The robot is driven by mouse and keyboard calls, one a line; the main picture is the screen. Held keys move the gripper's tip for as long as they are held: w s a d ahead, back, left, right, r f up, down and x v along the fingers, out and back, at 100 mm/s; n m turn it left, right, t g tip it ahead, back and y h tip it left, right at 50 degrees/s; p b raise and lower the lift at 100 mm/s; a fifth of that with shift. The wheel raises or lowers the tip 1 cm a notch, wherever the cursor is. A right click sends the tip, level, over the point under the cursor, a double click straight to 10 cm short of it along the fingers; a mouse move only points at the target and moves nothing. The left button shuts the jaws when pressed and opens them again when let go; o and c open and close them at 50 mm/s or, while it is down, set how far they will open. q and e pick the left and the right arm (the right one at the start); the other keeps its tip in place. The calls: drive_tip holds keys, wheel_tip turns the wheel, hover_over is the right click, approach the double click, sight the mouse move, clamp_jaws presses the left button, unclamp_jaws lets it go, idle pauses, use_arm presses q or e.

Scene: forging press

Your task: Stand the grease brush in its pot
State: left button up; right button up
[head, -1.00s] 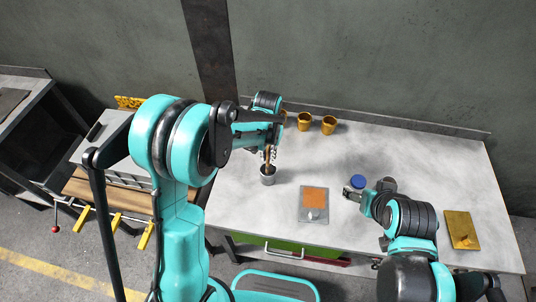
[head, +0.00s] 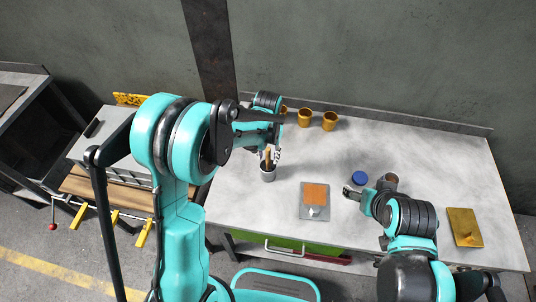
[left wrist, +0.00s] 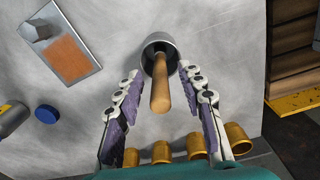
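The grease brush (left wrist: 160,85) stands in its grey metal pot (left wrist: 159,42), with its wooden handle sticking up and leaning a little. In the head view the pot (head: 267,174) sits on the grey table, and the brush handle (head: 268,159) rises from it. My left gripper (left wrist: 162,95) is open around the handle, with a gap on both sides; its fingers touch nothing. The brush's lower end is hidden inside the pot. My right gripper (head: 348,191) is low over the table to the right; whether its fingers are apart is too small to tell.
Several brass cups (head: 304,118) stand at the back of the table (head: 400,150). A plate with an orange pad (head: 315,195) lies in the middle. A blue round lid (head: 360,178) and a dark can (head: 391,181) are near my right gripper.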

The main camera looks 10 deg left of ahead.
use_arm(q)
drive_tip(key=shift+r, duration=0.15)
wheel_tip(320, 180, up, 12)
drive_tip(key=shift+f, duration=0.15)
drive_tip(key=shift+s, duration=0.1)
idle(0.9)
drive_tip(key=s+a+f+n+t+b, duration=0.1)
drive_tip(key=s+a+t+b, duration=0.2)
drive_tip(key=s, duration=0.5)
drive_tip(key=s+a+f+t+b, duration=0.1)
drive_tip(key=s+a+t+b, duration=0.2)
drive_tip(key=s, duration=0.6)
drive_tip(key=shift+s+a+f+n+t, duration=0.2)
drive_tip(key=shift+a+n+t, duration=0.2)
drive_tip(key=shift+a+t, duration=0.2)
